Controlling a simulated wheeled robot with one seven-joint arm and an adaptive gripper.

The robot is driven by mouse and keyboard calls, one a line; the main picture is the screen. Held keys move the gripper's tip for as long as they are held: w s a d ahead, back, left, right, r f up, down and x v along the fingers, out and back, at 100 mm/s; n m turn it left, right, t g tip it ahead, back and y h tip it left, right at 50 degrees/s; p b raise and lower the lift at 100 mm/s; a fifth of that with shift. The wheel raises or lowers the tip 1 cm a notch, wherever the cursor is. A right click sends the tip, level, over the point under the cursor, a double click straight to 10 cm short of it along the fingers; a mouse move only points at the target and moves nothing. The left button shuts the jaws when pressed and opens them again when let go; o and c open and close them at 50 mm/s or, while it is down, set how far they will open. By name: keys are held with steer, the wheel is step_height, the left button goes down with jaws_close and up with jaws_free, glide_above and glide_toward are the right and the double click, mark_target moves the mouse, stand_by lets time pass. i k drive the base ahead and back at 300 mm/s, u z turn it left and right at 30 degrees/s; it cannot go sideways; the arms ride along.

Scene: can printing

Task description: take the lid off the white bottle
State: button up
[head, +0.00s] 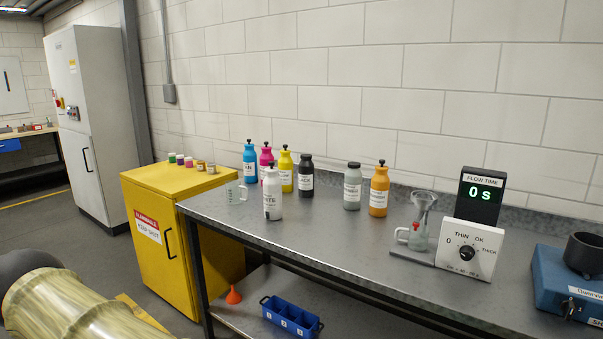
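The white bottle (272,200) stands upright on the grey metal table (330,240), near its left end and forward of the other bottles. A dark lid with a knob (271,168) sits on its top. My gripper is not in view. A large rounded, yellowish and dark form at the lower left looks like part of my arm, well apart from the bottle.
Blue (250,163), magenta (267,157), yellow (286,170), black (306,176), grey (352,188) and orange (379,190) bottles stand behind. A flow timer (470,249) stands right. The table's front middle is clear.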

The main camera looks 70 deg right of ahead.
mark_target(271, 170)
steer(key=u, duration=0.05)
steer(key=k, duration=0.15)
steer(key=z, duration=1)
